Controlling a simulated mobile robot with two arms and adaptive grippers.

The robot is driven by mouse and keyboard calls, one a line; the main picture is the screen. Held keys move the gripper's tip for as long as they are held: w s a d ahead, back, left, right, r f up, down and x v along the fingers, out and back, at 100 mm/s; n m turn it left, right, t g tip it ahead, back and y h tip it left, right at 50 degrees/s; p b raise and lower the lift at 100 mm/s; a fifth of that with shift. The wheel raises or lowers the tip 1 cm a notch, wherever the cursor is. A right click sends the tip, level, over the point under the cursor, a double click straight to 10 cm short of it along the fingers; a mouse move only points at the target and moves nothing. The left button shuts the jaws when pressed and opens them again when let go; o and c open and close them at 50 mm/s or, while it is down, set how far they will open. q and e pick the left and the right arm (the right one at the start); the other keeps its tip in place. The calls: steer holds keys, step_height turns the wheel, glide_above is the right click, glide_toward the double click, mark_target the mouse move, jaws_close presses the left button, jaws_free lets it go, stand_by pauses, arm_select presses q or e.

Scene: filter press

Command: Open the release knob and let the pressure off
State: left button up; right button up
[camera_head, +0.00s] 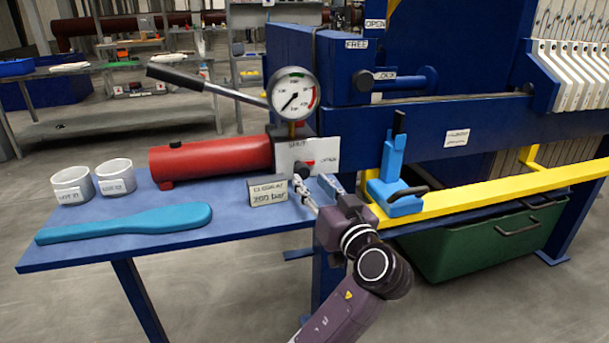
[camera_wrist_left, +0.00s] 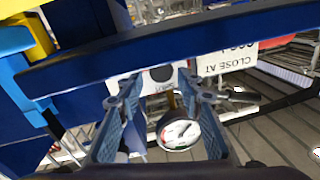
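The release knob (camera_head: 303,168), dark with a red mark by it, sits on a white plate (camera_head: 325,152) at the right end of the red pump cylinder (camera_head: 215,157). The plate carries labels, one reading OPEN. A round gauge (camera_head: 293,94) stands above it, its needle apparently pointing to the lower left. My left gripper (camera_head: 318,190) is just in front of and below the knob, fingers apart and empty. In the left wrist view the dark round knob (camera_wrist_left: 162,73) shows beyond the spread fingers (camera_wrist_left: 165,100), with the gauge (camera_wrist_left: 178,133) upside down. My right gripper is not in view.
A "CLOSE AT 200 bar" sign (camera_head: 269,190) stands left of my gripper. A light-blue tool (camera_head: 125,222) and two white cups (camera_head: 115,177) lie on the blue table (camera_head: 235,218). A blue handled part (camera_head: 396,180) and yellow rail (camera_head: 480,196) are at right.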

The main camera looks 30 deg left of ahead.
arm_select(q)
steer(key=v, duration=0.6)
steer(key=shift+d, duration=0.1)
stand_by(0.3)
